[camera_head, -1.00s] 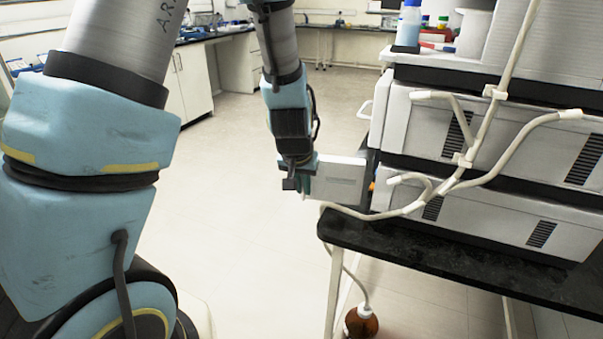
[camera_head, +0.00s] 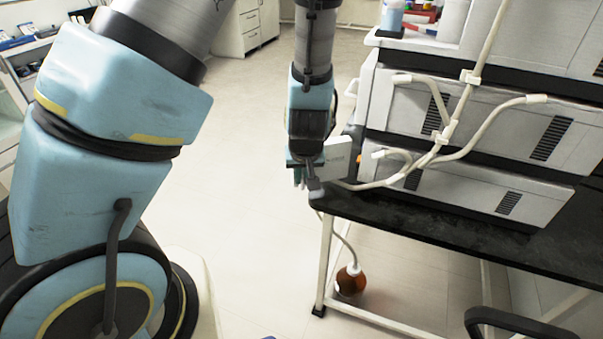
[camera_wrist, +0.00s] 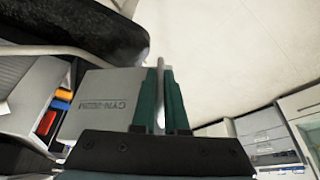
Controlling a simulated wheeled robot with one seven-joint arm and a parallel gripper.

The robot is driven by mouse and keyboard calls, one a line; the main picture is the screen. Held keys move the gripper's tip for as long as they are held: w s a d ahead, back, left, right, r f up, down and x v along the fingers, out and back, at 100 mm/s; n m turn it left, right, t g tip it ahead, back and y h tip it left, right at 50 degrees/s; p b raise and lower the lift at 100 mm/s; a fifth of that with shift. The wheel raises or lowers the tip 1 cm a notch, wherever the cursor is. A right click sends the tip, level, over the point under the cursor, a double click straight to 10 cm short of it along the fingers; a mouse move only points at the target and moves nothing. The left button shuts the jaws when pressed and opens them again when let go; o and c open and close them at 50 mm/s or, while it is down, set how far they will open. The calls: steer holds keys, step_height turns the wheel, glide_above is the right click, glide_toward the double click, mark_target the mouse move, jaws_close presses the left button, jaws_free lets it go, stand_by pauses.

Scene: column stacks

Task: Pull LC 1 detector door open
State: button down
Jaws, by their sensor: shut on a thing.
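The detector door (camera_head: 338,157) is a pale grey panel standing out from the front of the lowest unit of the instrument stack (camera_head: 480,190). In the wrist view the door (camera_wrist: 92,108) shows its face with dark lettering, and it stands open at an angle. My gripper (camera_head: 303,175) is at the door's outer side, beyond the bench corner. In the wrist view the green fingers of my gripper (camera_wrist: 160,98) are shut on the light edge or handle of the door. Orange, blue and red parts (camera_wrist: 60,102) show beside the door in the unit's front.
The black bench top (camera_head: 420,215) lies under the stack, its corner close to my gripper. White tubing (camera_head: 445,130) runs along the stack's side. A brown bottle (camera_head: 350,281) hangs or stands below the bench. Open floor (camera_head: 240,180) lies left of the bench.

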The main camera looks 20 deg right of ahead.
steer(key=c, duration=0.9)
jaws_free()
steer(key=shift+c, duration=0.2)
steer(key=shift+r, duration=0.1)
steer(key=p+v, duration=0.3)
steer(key=v, duration=0.7)
steer(key=shift+r, duration=0.3)
steer(key=shift+s, duration=0.2)
